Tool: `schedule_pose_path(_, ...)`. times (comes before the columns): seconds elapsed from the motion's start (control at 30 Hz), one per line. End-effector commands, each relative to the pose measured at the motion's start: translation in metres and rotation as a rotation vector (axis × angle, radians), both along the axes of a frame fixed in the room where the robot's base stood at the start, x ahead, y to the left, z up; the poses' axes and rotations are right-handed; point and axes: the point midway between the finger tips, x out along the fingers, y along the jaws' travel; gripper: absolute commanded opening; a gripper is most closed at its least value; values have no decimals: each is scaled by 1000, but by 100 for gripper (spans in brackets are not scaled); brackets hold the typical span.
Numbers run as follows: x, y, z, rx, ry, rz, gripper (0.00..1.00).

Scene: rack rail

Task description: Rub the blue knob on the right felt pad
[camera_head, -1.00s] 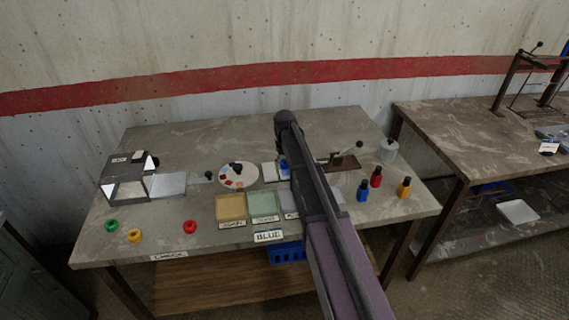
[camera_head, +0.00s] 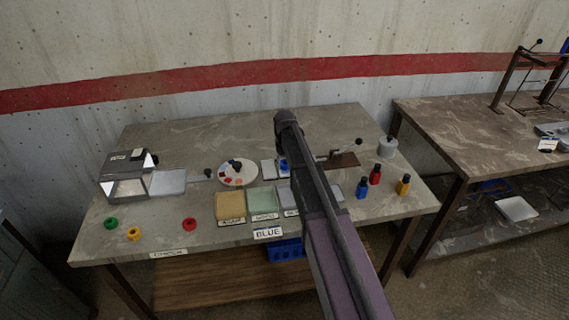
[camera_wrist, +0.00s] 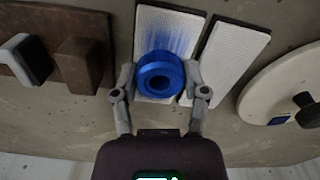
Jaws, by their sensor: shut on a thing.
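My gripper (camera_wrist: 160,73) is shut on the blue knob (camera_wrist: 160,76), a ring-shaped piece with a hole, one finger on each side. The knob is over the right felt pad (camera_wrist: 147,25), a white strip with blue streaks beside the knob. Whether it presses on the pad is hard to tell. In the wrist view, turned round from the head view, this pad is the left one. The other pad (camera_wrist: 232,55) is clean white; it also shows in the head view (camera_head: 268,170). In the head view the blue knob (camera_head: 284,165) shows just left of my arm, which hides part of the right pad.
A round white plate with colour patches (camera_head: 239,180) stands left of the pads. A brown block fixture (camera_head: 343,160) is on the right. Coloured trays (camera_head: 230,205), small bottles (camera_head: 375,174) and rings (camera_head: 190,225) stand nearer the front. A sign reads BLUE (camera_head: 268,233).

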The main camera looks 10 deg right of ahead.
Motion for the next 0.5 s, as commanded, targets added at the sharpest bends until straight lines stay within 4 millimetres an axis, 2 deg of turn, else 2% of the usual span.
schedule_pose_path(0.2, -9, 0, -1, 0, 2, 0, 0)
schedule_pose_path(0.5, -11, 0, -2, 0, 3, 0, 0)
